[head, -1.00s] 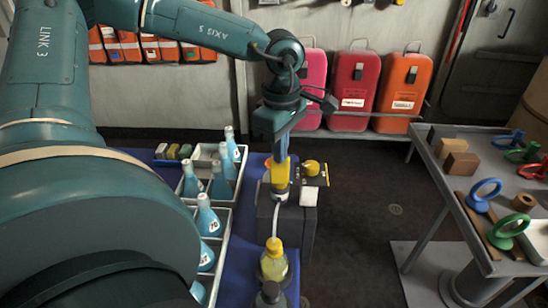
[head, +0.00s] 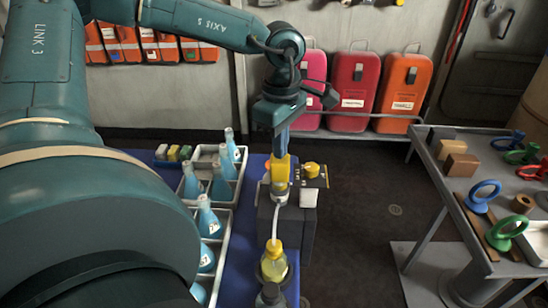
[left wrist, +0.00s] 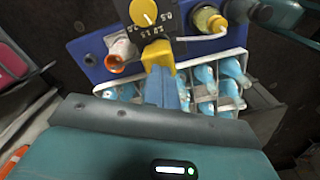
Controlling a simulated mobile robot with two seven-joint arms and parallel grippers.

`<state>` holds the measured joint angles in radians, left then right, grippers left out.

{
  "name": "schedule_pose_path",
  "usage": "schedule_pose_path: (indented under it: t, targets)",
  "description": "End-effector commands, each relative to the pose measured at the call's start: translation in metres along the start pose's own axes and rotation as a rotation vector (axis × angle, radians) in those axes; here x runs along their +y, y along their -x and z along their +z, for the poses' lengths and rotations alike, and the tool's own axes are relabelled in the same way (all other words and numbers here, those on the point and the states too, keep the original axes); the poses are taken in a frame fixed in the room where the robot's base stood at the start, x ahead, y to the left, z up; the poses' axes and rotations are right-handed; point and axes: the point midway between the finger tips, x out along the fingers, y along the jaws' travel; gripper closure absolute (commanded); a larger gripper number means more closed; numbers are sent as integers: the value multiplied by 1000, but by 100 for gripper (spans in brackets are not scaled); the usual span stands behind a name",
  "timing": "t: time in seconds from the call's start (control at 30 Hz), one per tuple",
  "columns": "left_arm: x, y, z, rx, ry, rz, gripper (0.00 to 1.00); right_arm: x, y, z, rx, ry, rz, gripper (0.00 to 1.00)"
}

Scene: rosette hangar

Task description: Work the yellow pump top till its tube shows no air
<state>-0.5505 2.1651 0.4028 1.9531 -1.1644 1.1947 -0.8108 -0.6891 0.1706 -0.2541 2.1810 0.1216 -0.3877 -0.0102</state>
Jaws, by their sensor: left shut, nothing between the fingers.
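My left gripper (head: 279,172) is shut and points down over the dark pump unit (head: 290,236) at the end of the blue bench. Yellow shows at the fingers' end, also in the left wrist view (left wrist: 158,55); I cannot tell where fingertips end and pump top begins, or whether they touch. A yellow dial knob (head: 312,169) sits beside it, with a number scale in the left wrist view. A pale tube (head: 275,222) runs from the unit to a yellow-capped bottle (head: 274,264). Air in the tube is too small to make out. My right gripper is not in view.
White crates (head: 226,219) of blue flasks stand left of the pump. A dark-capped bottle (head: 270,294) stands in front of the yellow-capped one. A grey table (head: 477,239) with coloured rings and blocks is at right, past open floor. Cases (head: 353,92) line the back wall.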

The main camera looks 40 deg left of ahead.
Motion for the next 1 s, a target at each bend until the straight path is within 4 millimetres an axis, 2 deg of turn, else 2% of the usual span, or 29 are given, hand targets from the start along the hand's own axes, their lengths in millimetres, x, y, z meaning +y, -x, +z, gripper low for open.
schedule_pose_path:
  t: [1.0]
  targets:
    - [1,74,0,1,1,2,100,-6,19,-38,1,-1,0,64]
